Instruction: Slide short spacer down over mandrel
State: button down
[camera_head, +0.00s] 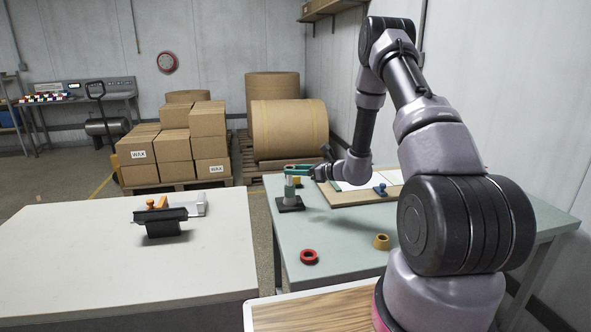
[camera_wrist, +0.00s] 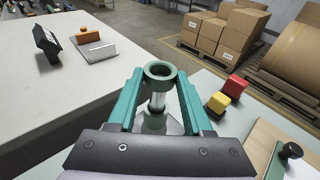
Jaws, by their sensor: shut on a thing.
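My gripper (camera_wrist: 159,84) is shut on a dark green ring-shaped spacer (camera_wrist: 160,71), held upright between its teal fingers. The silver mandrel (camera_wrist: 158,101) stands below the spacer in the wrist view, in line with it. In the head view the mandrel (camera_head: 290,195) rises from a dark square base (camera_head: 290,205) on the pale green table, with my gripper (camera_head: 290,169) at its top. I cannot tell how far the mandrel reaches into the spacer's bore. The fingers partly hide the mandrel.
A red ring (camera_head: 309,257) and a yellow ring (camera_head: 381,241) lie on the green table (camera_head: 340,270). Red (camera_wrist: 235,86) and yellow (camera_wrist: 218,102) blocks stand right of the mandrel. A board with papers (camera_head: 350,190) lies behind. The white table (camera_head: 90,255) is left, across a gap.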

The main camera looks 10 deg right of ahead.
jog(key=shift+f, duration=1)
jog(key=shift+c, duration=1.2)
grip_release()
jog(key=v, duration=1)
jog(key=shift+s+d, duration=0.25)
jog(key=shift+d, duration=0.05)
jog(key=shift+r, duration=0.15)
